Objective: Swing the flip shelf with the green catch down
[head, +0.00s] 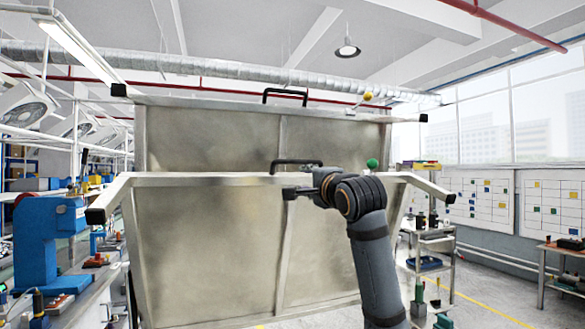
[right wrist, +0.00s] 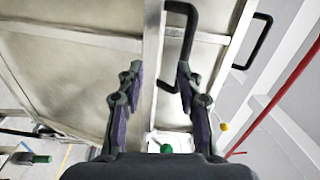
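The near flip shelf (head: 215,240) is a big metal panel standing raised, with a black handle (head: 297,163) on its top rail. The green catch (head: 372,163) is a round knob right of that handle, behind my right wrist. In the right wrist view the green catch (right wrist: 166,148) is low in the middle and the handle (right wrist: 190,40) is at the top. My right gripper (head: 289,193) is in front of the top rail, just below the handle. Its fingers (right wrist: 158,75) are apart, with the rail between them in the picture; contact is unclear. My left gripper is out of view.
A second raised panel (head: 210,135) stands behind, with its own black handle (head: 285,95) and a yellow knob (head: 368,96). A blue machine (head: 50,245) stands on the left bench. A small cart (head: 430,250) is at the right, with open floor beyond it.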

